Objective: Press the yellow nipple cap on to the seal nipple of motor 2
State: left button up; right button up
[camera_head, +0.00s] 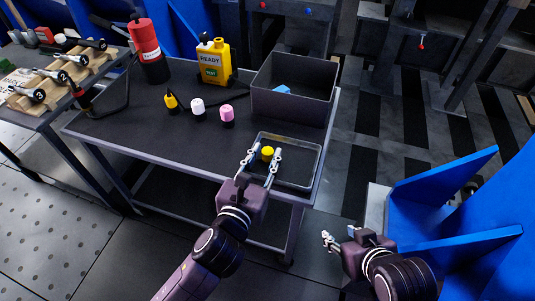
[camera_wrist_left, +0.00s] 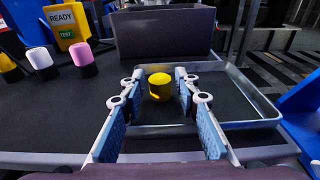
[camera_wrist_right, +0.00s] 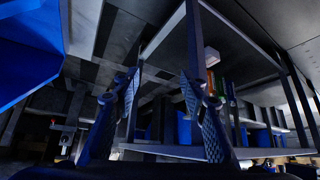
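The yellow nipple cap (camera_head: 267,153) is a short yellow cylinder in the shallow metal tray (camera_head: 318,160) at the table's right front. It also shows in the left wrist view (camera_wrist_left: 160,86). My left gripper (camera_head: 262,152) is open, with its fingers on either side of the cap; in the left wrist view a gap shows beside the cap, and contact cannot be told. My right gripper (camera_head: 338,238) hangs off the table at the lower right; in the right wrist view its fingers (camera_wrist_right: 160,85) are apart with nothing between them.
A grey bin (camera_head: 292,105) with a blue item stands behind the tray. A white cap (camera_head: 198,105), pink cap (camera_head: 227,112), yellow-black bottle (camera_head: 171,99), yellow READY device (camera_head: 211,62) and red cylinder (camera_head: 146,48) stand on the table. Wooden racks (camera_head: 50,85) hold several dark, silver-ended parts at left.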

pick_arm(q)
jog(key=shift+x, duration=1.05)
pick_arm(e)
jog(key=shift+w+a+r+t, duration=0.3)
jog(key=shift+w+r, duration=0.1)
jog(key=shift+w, duration=0.25)
jog(key=shift+w+a+r+t, duration=0.15)
jog(key=shift+w+r+t, duration=0.2)
jog(key=shift+w, duration=0.25)
pick_arm(q)
jog(key=shift+c, duration=0.4)
jog(key=c, duration=0.4)
jog(key=shift+c, duration=0.2)
